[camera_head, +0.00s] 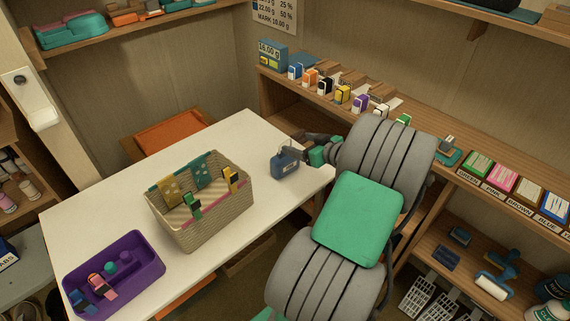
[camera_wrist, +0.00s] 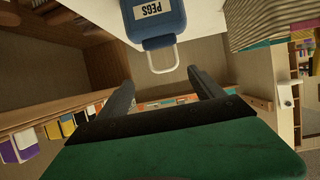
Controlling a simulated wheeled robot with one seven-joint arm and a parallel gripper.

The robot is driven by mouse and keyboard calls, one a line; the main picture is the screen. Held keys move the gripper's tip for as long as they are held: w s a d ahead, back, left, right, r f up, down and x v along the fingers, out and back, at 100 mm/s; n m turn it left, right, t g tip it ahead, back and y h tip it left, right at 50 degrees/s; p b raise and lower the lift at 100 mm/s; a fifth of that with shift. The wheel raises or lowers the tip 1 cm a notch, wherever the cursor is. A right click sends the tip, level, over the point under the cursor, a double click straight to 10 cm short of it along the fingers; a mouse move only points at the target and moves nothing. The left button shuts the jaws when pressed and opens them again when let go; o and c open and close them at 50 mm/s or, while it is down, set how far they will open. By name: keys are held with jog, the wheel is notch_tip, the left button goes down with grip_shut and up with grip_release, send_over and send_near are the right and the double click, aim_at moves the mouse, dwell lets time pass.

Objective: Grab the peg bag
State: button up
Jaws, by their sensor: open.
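The peg bag (camera_head: 285,166) is a small blue bag standing upright near the right corner of the white table. In the wrist view the blue peg bag (camera_wrist: 154,22) shows a white label reading PEGS and a pale loop handle (camera_wrist: 163,60). My gripper (camera_head: 296,143) is at the bag's handle side, above the table corner. In the wrist view my gripper (camera_wrist: 160,77) has its two dark fingers spread apart. The loop lies just beyond the fingertips, roughly centred in the gap. I cannot tell whether a finger touches it.
A woven basket (camera_head: 212,222) with coloured clips stands mid-table, left of the bag. A purple tray (camera_head: 115,275) with small items is at the front left. A wooden shelf (camera_head: 440,157) with coloured boxes runs behind my arm. The white table (camera_head: 115,200) has bare room behind the tray.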

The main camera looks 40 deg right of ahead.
aim_at(286, 140)
jog(key=x, duration=0.4)
jog(key=p+x, duration=0.1)
jog(key=x, duration=0.2)
jog(key=shift+a+r, duration=0.15)
jog(key=shift+a, duration=0.25)
grip_shut()
dwell(0.3)
